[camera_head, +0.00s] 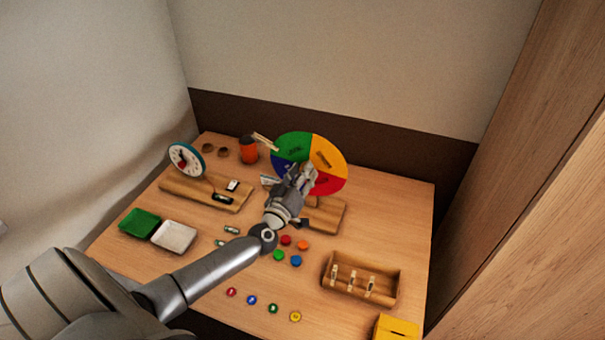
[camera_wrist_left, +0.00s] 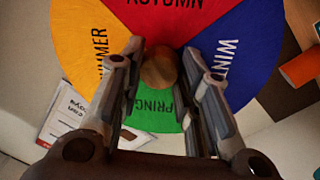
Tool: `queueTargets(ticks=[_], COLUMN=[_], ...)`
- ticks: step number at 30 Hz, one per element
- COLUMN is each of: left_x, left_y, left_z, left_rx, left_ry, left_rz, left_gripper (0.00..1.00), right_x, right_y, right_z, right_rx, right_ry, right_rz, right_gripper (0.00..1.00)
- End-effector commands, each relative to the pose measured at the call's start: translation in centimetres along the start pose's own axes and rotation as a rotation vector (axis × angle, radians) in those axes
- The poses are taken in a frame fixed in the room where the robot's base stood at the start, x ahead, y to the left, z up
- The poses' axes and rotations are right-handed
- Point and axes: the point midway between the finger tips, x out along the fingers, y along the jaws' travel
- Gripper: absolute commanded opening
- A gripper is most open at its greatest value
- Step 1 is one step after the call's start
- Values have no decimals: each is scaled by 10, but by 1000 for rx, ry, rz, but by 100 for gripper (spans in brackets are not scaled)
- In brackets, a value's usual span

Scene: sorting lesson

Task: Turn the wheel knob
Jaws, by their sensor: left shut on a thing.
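The season wheel (camera_head: 326,152) stands upright on a wooden base (camera_head: 328,215) at the back of the table. It has green, yellow, red and blue sectors, with season words on them. My left gripper (camera_head: 302,178) is in front of the wheel and covers its middle in the head view. In the left wrist view, the round wooden knob (camera_wrist_left: 160,70) sits at the centre of the wheel (camera_wrist_left: 85,45), between the fingers of my left gripper (camera_wrist_left: 163,52). The gripper is shut on the knob. My right gripper is not in view.
A clock (camera_head: 186,160) on a wooden board, an orange cup (camera_head: 249,151) with sticks, and green (camera_head: 140,222) and white (camera_head: 173,236) trays are at left. Several coloured discs lie in front. A wooden box (camera_head: 347,285) and a yellow box (camera_head: 396,328) are at right.

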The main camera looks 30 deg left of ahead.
Motion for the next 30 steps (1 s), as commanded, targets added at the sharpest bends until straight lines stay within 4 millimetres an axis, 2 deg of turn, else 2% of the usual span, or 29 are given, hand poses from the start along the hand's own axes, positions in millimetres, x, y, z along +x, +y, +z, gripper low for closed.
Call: queueTargets(ticks=[30], left_x=[0], left_y=[0], left_z=[3], left_rx=[-965], left_ry=[87], left_rz=[-14], left_gripper=[7], right_x=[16], right_y=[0], right_z=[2], right_rx=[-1], right_ry=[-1], right_rz=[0], right_gripper=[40])
